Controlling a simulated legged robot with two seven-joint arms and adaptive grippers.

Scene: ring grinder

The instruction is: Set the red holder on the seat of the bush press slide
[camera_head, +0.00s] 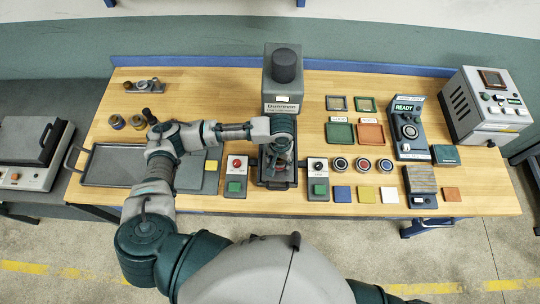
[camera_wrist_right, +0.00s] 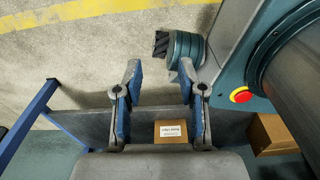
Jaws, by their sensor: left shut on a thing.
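The bush press (camera_head: 267,88) is a grey block with a dark round top, standing at the middle back of the table in the head view. Its dark slide (camera_head: 277,185) extends forward at the front, between two button boxes. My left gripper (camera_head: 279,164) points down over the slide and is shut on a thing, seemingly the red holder. The holder is almost wholly hidden by the gripper, and so is the slide's seat. I cannot tell whether the holder touches the seat. My right gripper (camera_wrist_right: 160,65) is open and empty in the right wrist view, above the floor.
Button boxes stand close on the left (camera_head: 236,176) and right (camera_head: 318,178) of the slide. A grey tray (camera_head: 115,168) lies at left, partly under my left arm. Green and orange trays (camera_head: 370,134) lie at back right. A cardboard box (camera_wrist_right: 171,136) shows below my right gripper.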

